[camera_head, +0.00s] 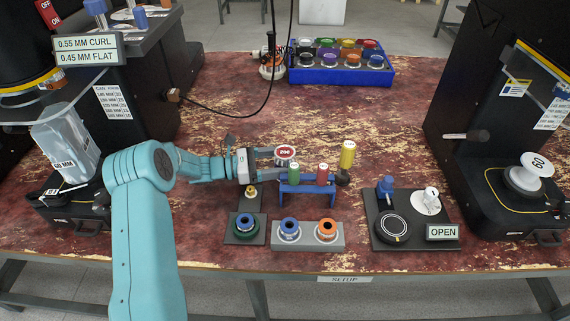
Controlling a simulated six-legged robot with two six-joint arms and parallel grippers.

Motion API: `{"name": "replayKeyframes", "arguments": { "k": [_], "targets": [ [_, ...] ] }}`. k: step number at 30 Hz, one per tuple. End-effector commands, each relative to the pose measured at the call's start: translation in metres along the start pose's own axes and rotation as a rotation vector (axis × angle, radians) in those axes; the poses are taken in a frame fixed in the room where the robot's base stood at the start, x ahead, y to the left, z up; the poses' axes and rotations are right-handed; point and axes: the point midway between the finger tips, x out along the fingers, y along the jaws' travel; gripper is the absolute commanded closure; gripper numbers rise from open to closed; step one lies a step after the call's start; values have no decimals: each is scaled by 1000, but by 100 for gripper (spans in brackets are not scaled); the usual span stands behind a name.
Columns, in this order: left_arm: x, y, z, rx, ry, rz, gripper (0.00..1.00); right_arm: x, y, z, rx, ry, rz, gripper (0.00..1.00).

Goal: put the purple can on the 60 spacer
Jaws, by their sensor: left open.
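My left gripper (287,163) is open over the middle of the table, well in front of the crate. A red-and-white round piece marked 200 (285,151) shows at its fingers; I cannot tell whether they touch it. My right gripper is not in view.
A blue rack (307,188) with green and red pieces stands just in front of my left gripper, a yellow cylinder (348,154) beside it. Grey holders (307,244) and a black plate with an OPEN sign (442,232) line the front. A black cable hangs near the crate.

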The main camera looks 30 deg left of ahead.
Motion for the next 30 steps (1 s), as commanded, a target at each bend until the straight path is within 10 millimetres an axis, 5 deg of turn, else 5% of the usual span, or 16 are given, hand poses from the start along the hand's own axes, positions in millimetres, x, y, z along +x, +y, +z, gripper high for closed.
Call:
{"name": "replayKeyframes", "arguments": {
  "k": [5,9,12,22,30],
  "targets": [
    [0,2,0,0,0,1,28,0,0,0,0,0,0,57],
    [0,2,0,0,0,1,67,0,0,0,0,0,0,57],
    [-1,3,0,0,0,2,72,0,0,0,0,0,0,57],
    [-1,3,9,2,1,2,72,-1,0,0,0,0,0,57],
    [-1,3,60,6,0,1,72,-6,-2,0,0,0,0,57]
  ]
}}
